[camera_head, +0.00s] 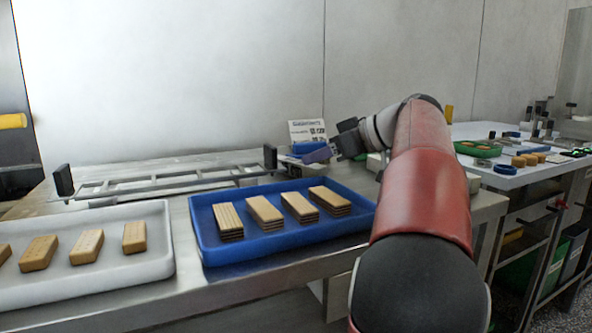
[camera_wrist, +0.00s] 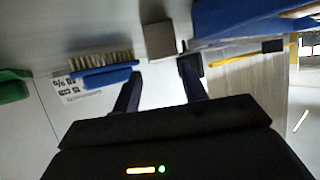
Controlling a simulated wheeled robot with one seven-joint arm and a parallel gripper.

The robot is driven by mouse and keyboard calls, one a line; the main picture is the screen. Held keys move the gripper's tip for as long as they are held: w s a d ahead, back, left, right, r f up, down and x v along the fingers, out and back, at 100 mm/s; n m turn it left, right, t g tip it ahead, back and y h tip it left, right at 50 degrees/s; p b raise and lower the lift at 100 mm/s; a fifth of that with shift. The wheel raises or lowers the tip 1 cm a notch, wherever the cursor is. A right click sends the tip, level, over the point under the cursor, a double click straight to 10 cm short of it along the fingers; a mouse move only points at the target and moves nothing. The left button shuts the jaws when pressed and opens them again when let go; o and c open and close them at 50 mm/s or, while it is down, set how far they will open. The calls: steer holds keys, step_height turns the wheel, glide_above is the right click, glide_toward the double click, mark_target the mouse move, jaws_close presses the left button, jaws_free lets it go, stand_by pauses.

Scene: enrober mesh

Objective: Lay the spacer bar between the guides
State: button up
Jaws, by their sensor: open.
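My gripper (camera_head: 320,154) is over the back right of the steel table, beyond the blue tray. In the wrist view my gripper (camera_wrist: 163,76) has its two dark fingers apart, with nothing between the tips. A small grey block (camera_wrist: 160,41) lies just past the fingertips; I cannot tell whether it is the spacer bar. A metal frame with crossbars (camera_head: 170,184) lies along the back of the table. A black upright block stands at its left end (camera_head: 63,181) and another at its right end (camera_head: 270,158). I cannot tell whether these are the guides.
A blue tray (camera_head: 213,257) holds stacked biscuits, and a white tray (camera_head: 110,280) holds single ones. A blue brush (camera_wrist: 105,77) lies near the fingers by a printed card (camera_head: 307,131). A thin yellow rod (camera_wrist: 240,60) is at right in the wrist view. A wall stands behind.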

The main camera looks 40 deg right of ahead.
mark_target(297, 161)
steer(key=x, duration=0.4)
steer(key=shift+w+r, duration=0.1)
steer(key=shift+w, duration=0.3)
jaws_close()
step_height(297, 161, up, 10)
steer(key=p, duration=0.3)
